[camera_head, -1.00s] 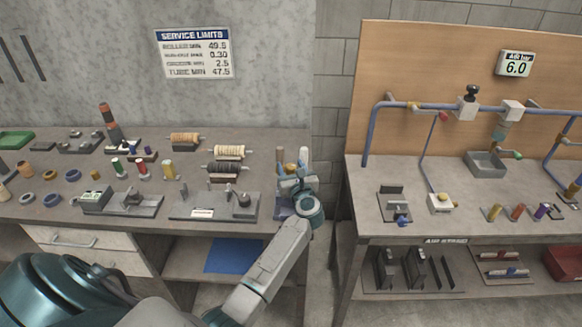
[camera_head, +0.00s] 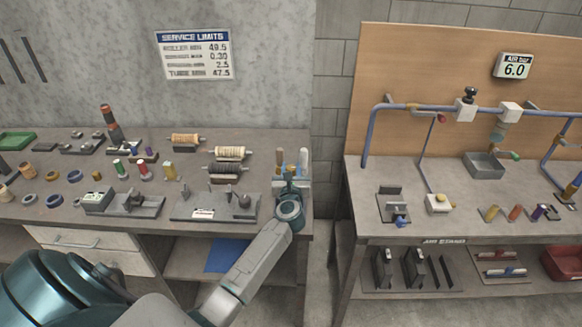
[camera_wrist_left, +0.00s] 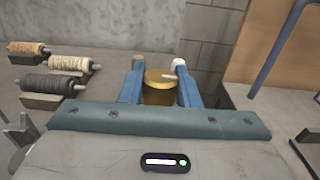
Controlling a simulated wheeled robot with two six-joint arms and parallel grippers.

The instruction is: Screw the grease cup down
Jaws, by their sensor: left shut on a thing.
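A brass-coloured round cup (camera_wrist_left: 158,88), which I take to be the grease cup, sits between the two blue fingers of my left gripper (camera_wrist_left: 160,92) in the left wrist view. A small pale peg shows at its top. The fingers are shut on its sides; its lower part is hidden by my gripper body. My right gripper is not in view.
A gap separates this bench from the air stand bench (camera_head: 460,222).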

